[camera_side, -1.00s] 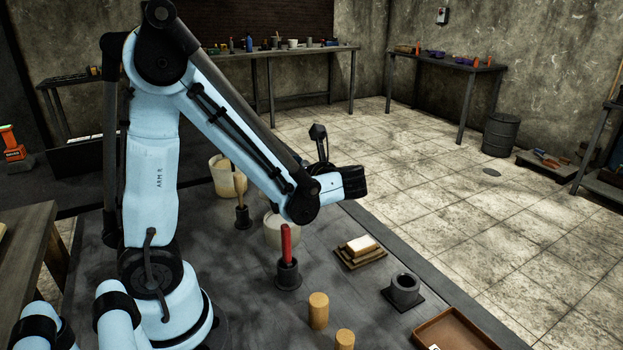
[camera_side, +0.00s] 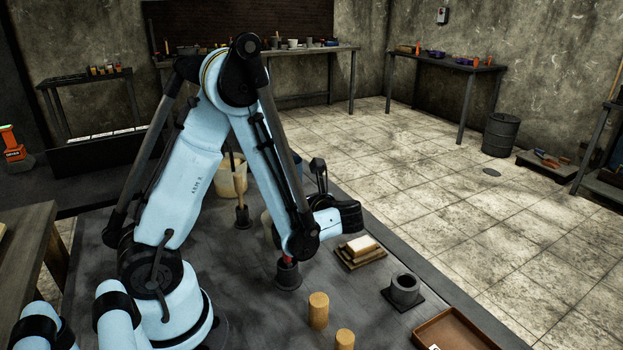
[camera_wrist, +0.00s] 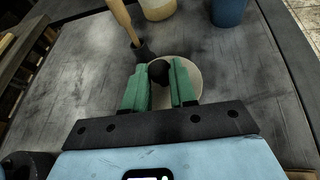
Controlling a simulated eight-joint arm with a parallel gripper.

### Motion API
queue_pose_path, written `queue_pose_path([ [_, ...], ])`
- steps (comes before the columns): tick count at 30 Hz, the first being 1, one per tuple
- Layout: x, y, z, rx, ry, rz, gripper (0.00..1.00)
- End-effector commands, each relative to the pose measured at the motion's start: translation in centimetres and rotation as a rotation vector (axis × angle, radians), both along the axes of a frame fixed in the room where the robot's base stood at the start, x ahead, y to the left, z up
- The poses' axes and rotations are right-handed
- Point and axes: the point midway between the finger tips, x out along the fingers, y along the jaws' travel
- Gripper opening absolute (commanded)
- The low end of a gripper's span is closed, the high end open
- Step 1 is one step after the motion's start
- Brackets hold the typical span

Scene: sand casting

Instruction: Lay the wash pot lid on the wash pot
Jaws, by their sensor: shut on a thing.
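In the wrist view, my gripper (camera_wrist: 160,88) has green fingers shut on a dark round knob (camera_wrist: 158,71), which I take to be the knob of the wash pot lid. A pale round shape (camera_wrist: 196,77) shows beneath and to the right of the fingers. I cannot tell whether it is the lid's plate or the wash pot's mouth, nor whether lid and pot touch. In the side view, my arm hides the fingers and the lid. A sliver of a pale pot (camera_side: 267,228) shows just left of my forearm.
A wooden-handled tool (camera_side: 242,205) stands in a dark holder near a cream pot (camera_side: 231,180). A blue container (camera_wrist: 229,12) is at the wrist view's top. A dark holder (camera_side: 288,275), wooden cylinders (camera_side: 318,312), a dark ring-shaped vessel (camera_side: 404,289) and a brown tray (camera_side: 425,338) stand nearby.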

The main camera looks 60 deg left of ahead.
Motion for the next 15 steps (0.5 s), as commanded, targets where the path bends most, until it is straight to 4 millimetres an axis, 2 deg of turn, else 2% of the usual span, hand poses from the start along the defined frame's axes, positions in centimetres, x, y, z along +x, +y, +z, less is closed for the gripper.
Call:
queue_pose_path([
  [7,0.04,0.00,-0.33,0.000,0.000,0.001,0.00],
  [8,0.04,0.00,-0.28,-0.001,0.000,0.000,0.31],
  [12,0.03,0.00,-0.26,-0.001,0.000,0.000,0.52],
  [15,0.03,0.00,-0.25,-0.001,0.000,0.001,0.52],
])
